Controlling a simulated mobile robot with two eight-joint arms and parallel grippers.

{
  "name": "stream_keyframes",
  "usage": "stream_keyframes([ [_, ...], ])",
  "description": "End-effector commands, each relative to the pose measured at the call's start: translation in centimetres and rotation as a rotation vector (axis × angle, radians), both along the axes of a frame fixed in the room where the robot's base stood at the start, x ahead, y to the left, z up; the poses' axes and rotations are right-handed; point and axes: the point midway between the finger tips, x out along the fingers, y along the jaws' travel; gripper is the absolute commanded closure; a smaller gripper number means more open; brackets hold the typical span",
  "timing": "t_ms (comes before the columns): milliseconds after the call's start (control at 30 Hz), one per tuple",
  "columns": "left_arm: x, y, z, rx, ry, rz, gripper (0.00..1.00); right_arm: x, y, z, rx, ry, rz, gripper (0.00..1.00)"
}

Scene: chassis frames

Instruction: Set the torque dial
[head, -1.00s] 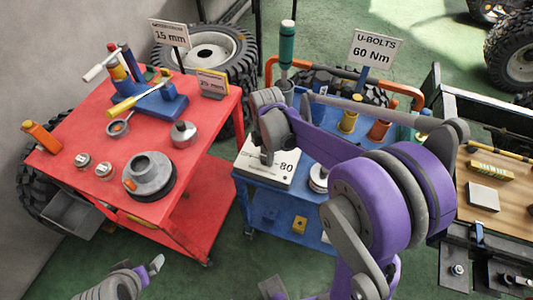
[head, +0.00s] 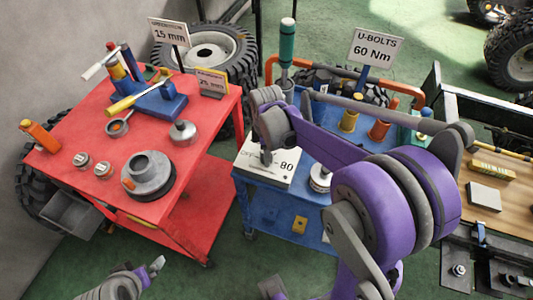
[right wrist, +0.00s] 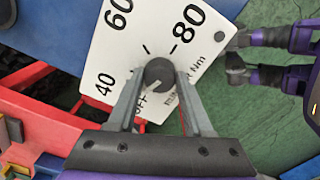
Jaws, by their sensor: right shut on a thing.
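The torque dial is a white panel (right wrist: 125,50) marked OFF, 40, 60 and 80 Nm, with a round dark grey knob (right wrist: 160,74). A pale line on the knob points down-left in the right wrist view, toward the OFF lettering. My right gripper (right wrist: 159,82) is shut on the knob, one finger on each side. In the head view the panel (head: 283,172) lies on the blue cart, and my right wrist covers part of it. My left gripper (head: 155,268) hangs low over the floor before the red cart, apart from everything; its finger gap is unclear.
The blue cart (head: 245,186) also carries a U-BOLTS 60 Nm sign (head: 375,47), a green-handled tool (head: 287,42) and coloured sockets. The red cart (head: 75,135) at left holds tools and metal parts. A wooden-topped bench (head: 512,217) stands at right. Green floor between the carts is free.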

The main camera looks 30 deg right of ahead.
Motion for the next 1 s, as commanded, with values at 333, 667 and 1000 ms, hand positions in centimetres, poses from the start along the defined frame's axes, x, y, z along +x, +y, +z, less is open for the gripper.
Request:
stream_keyframes([
  [333,-0.2,0.0,-0.7,0.000,0.003,0.000,0.00,0.0,0.0,0.0,-0.001,-0.001,-0.329,1.00],
  [667,-0.3,0.0,-1.2,0.000,0.005,0.000,0.00,0.0,0.0,0.0,-0.001,-0.001,-0.642,1.00],
  [1000,-0.3,0.0,-1.6,0.000,0.007,0.000,0.00,0.0,0.0,0.0,-0.001,-0.001,-0.965,1.00],
])
